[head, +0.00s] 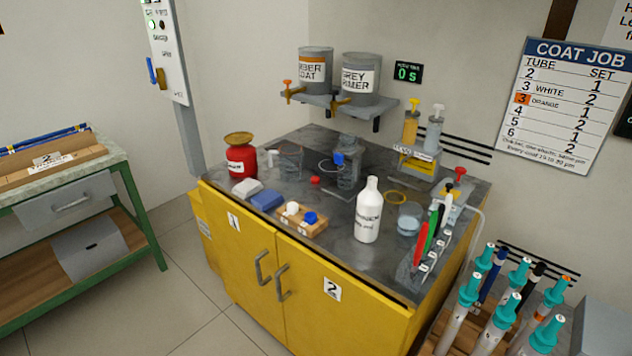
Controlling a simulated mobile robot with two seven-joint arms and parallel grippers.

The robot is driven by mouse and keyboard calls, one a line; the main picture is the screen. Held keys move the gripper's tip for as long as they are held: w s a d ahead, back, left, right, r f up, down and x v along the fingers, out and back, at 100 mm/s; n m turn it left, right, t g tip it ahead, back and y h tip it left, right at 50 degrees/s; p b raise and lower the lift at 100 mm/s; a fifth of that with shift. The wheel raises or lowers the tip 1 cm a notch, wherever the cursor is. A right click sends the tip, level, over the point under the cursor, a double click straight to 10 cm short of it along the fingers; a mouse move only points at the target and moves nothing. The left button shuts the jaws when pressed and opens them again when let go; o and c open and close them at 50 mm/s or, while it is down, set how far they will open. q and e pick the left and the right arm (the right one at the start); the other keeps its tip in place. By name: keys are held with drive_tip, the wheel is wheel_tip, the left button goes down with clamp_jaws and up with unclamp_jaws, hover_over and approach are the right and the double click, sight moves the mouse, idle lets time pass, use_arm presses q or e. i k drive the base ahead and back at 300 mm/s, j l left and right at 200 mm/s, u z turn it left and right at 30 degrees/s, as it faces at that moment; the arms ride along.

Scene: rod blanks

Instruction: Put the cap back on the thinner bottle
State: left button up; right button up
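The thinner bottle is most likely the white bottle (368,212) standing upright on the grey counter, right of centre; its label is too small to read surely. Its narrow white neck shows no coloured cap. A small red piece (315,180), which may be the cap, lies on the counter to the left of the bottle, apart from it. Neither of my grippers is in the head view.
The dark counter (335,220) tops a yellow cabinet (250,265). A red can (240,158) stands at its left. A wooden block (300,222) with white and blue knobs sits near the front edge. A glass dish (410,218) and upright coloured tools (432,232) stand right of the bottle.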

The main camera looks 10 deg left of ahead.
sight(369, 203)
drive_tip(key=i+j, duration=0.2)
drive_tip(key=j, duration=0.15)
drive_tip(key=i+j, duration=0.15)
drive_tip(key=j, duration=0.2)
drive_tip(key=i+j, duration=0.2)
drive_tip(key=j, duration=0.15)
drive_tip(key=i+j, duration=0.15)
drive_tip(key=j, duration=0.15)
drive_tip(key=i+j, duration=0.2)
drive_tip(key=j, duration=0.15)
drive_tip(key=z, duration=1.25)
